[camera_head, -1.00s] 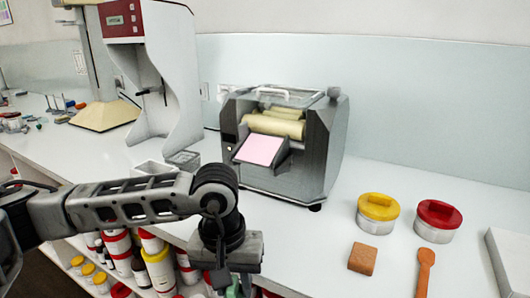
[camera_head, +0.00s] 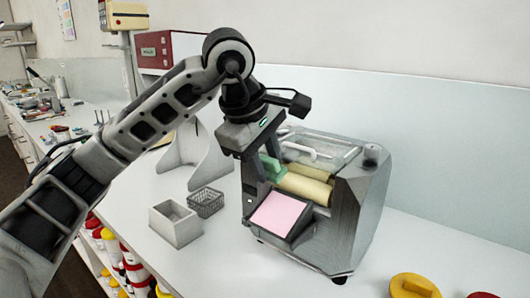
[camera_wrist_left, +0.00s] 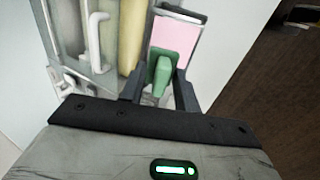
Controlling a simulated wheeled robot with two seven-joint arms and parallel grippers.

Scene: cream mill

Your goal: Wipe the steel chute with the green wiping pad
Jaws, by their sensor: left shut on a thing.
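The three-roll mill (camera_head: 345,225) stands on the bench with cream-coloured rollers. Its chute (camera_head: 278,214) slopes out at the front, and its face shows pink inside a dark frame. The chute also shows in the wrist view (camera_wrist_left: 176,42), just beyond the pad. My left gripper (camera_head: 262,172) is shut on the green wiping pad (camera_head: 272,167) and points down at the front of the rollers, above the chute's upper end. The pad also shows between the fingers in the wrist view (camera_wrist_left: 160,72). I cannot tell whether the pad touches anything. My right gripper is not in view.
A grey open box (camera_head: 175,224) and a dark wire basket (camera_head: 206,202) stand left of the mill. A yellow-lidded jar (camera_head: 413,287) is at the lower right. A clear guard with a white handle (camera_head: 304,146) sits over the rollers.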

